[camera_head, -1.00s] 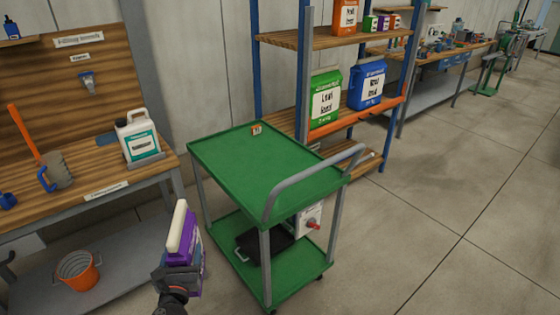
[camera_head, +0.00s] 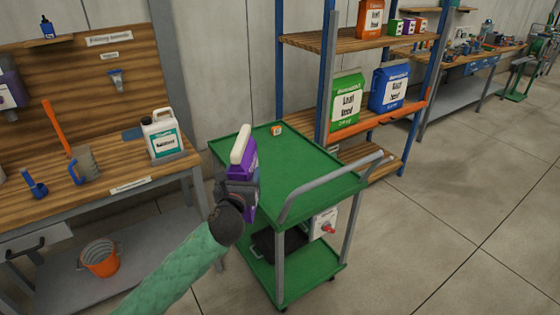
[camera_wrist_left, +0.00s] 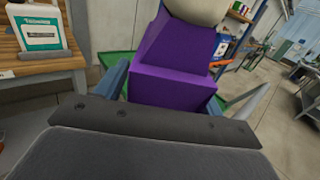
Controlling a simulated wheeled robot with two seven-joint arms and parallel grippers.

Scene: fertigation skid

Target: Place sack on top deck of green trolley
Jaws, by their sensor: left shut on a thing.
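A purple sack with a pale top (camera_head: 246,165) is held in my left gripper (camera_head: 238,182), over the near left edge of the green trolley in the head view. In the left wrist view the purple sack (camera_wrist_left: 175,75) sits between the two fingers and fills the upper middle. The green trolley's top deck (camera_head: 300,172) is mostly bare, with a small orange and white item (camera_head: 277,128) near its far edge. Whether the sack touches the deck cannot be told. My right gripper is in neither view.
The trolley's grey handle (camera_head: 330,185) rises at its right end. A black tray (camera_head: 275,242) lies on the lower deck. A workbench with a white jug (camera_head: 161,135) is at left. A shelf with green (camera_head: 346,101) and blue (camera_head: 389,88) sacks stands behind.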

